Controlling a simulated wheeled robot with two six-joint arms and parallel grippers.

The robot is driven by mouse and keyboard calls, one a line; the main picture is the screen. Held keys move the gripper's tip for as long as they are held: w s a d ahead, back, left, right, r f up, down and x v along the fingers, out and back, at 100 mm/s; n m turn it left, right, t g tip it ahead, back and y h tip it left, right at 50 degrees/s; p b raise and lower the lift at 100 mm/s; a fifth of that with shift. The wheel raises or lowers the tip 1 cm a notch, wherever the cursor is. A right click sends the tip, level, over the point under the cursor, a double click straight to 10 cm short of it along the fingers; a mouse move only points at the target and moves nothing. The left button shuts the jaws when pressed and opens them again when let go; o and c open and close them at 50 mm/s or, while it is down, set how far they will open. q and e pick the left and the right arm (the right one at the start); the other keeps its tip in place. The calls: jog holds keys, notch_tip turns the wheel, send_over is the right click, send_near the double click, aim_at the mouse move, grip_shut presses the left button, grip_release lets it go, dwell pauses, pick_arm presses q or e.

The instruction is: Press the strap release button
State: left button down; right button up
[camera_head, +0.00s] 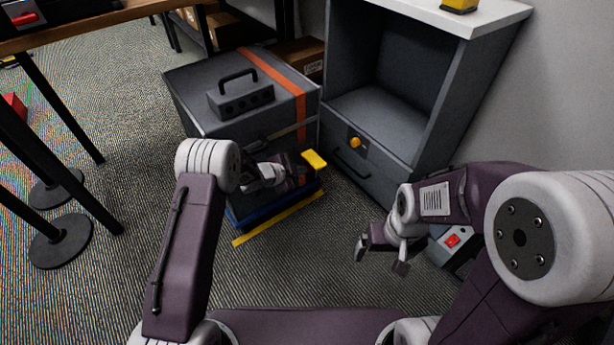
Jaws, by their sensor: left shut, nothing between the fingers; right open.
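A large dark grey case (190,88) stands on the floor, with an orange strap (278,72) running over its lid and down its front. My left gripper (296,170) is shut and empty, at the front of the case low on the strap's side. A yellow block (314,160) shows right beside its fingertips; I cannot tell if they touch. No strap release button is clearly visible; the gripper hides part of the case front there. My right gripper (382,258) is open and empty above the carpet, right of the case.
The case stands on a blue base with a yellow edge (280,218). A grey cabinet (385,95) with an orange-yellow knob (355,143) stands to its right. A grey box with a red switch (452,240) is beside my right arm. Table legs (62,110) stand left.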

pick_arm(q)
jog(key=b+x, duration=0.1)
jog(key=x, duration=0.3)
pick_arm(e)
notch_tip(320, 180, down, 2)
jog(key=shift+f, duration=0.1)
